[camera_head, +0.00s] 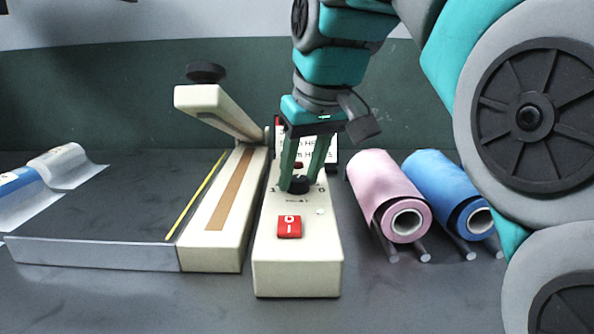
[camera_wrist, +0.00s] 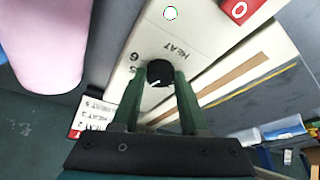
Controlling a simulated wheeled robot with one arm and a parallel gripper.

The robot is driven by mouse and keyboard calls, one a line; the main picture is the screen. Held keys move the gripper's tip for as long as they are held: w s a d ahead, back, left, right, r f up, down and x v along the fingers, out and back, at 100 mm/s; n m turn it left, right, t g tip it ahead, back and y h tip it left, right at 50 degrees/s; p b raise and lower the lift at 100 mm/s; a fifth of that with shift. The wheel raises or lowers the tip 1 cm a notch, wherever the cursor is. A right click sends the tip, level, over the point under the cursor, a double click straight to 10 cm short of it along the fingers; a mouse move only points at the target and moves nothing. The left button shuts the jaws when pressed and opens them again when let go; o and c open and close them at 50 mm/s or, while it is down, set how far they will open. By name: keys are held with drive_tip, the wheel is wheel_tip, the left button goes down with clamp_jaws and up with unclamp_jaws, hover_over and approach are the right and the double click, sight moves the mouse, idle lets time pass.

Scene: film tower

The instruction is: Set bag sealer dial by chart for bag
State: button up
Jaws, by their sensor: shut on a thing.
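The cream bag sealer has a control box (camera_head: 298,262) with a black heat dial (camera_head: 299,185) on its top. My gripper (camera_head: 297,180) points down with its fingers shut on the dial. In the wrist view, the fingertips touch both sides of the dial (camera_wrist: 160,70), and a white pointer mark shows on it. The numbers around the dial are partly covered, so I cannot tell the exact setting. A white chart (camera_head: 320,147) stands behind the box, partly hidden by my gripper. In the wrist view, the chart (camera_wrist: 92,113) shows several HEAT lines. A clear bag (camera_head: 66,168) lies at the left.
A red switch (camera_head: 289,227) and a small pale light (camera_head: 320,211) sit in front of the dial. The sealer's press arm (camera_head: 215,108) is raised to the left. A pink roll (camera_head: 380,190) and a blue roll (camera_head: 440,185) lie on rods at the right.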

clamp_jaws()
drive_tip(key=shift+m, duration=0.3)
drive_tip(key=m+h+p, duration=0.1)
drive_tip(key=m, duration=0.2)
drive_tip(key=shift+a+r+h, duration=0.1)
drive_tip(key=shift+h, duration=0.2)
drive_tip(key=shift+a+m+h+p, duration=0.15)
drive_tip(key=shift+m+h+p, duration=0.35)
drive_tip(key=shift+m, duration=1.1)
drive_tip(key=o, duration=0.6)
unclamp_jaws()
